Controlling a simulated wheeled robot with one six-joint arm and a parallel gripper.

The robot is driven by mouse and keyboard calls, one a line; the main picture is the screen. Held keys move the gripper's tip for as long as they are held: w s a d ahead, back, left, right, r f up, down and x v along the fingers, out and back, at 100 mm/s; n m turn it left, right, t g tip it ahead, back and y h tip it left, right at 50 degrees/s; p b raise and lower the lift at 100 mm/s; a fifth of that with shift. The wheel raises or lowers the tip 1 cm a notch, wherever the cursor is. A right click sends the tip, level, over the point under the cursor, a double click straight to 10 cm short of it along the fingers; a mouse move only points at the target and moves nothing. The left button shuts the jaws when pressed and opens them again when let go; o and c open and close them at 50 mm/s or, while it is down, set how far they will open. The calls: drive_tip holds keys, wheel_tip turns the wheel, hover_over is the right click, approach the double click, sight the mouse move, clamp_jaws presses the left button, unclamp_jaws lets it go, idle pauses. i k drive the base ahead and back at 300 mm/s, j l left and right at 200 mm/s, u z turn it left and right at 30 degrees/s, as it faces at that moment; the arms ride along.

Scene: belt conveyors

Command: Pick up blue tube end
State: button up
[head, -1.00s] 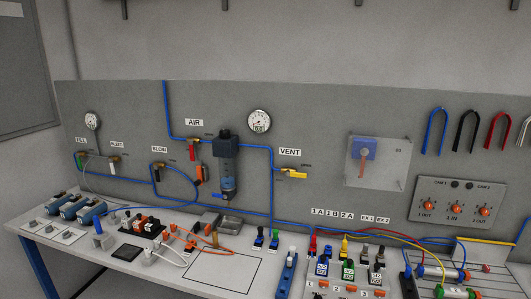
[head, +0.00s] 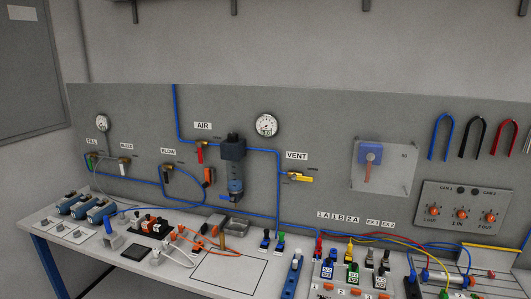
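A thin blue tube curves down from the BLOW valve (head: 167,168) on the grey panel and runs left over the bench top. Near the bench's left side, a small upright blue piece (head: 107,222) stands at a grey block (head: 113,241); I cannot tell whether it is the tube's end. Other blue tubing (head: 176,115) is fixed along the panel, and a bent blue tube (head: 440,137) hangs at the upper right beside black and red ones. My gripper is not in view.
The bench (head: 60,236) carries blue-grey units (head: 80,207) at left, an orange cable (head: 222,252), a metal tray (head: 236,228), and coloured plugs at the right. A black-outlined rectangle (head: 228,276) on the bench top is mostly clear. Gauges and a filter unit (head: 234,165) project from the panel.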

sight(413, 274)
drive_tip(key=k+j, duration=0.1)
drive_tip(key=i+l+z, duration=0.3)
drive_tip(key=i+l, duration=0.15)
drive_tip(key=i+l+z, duration=0.3)
drive_tip(key=i+l, duration=0.15)
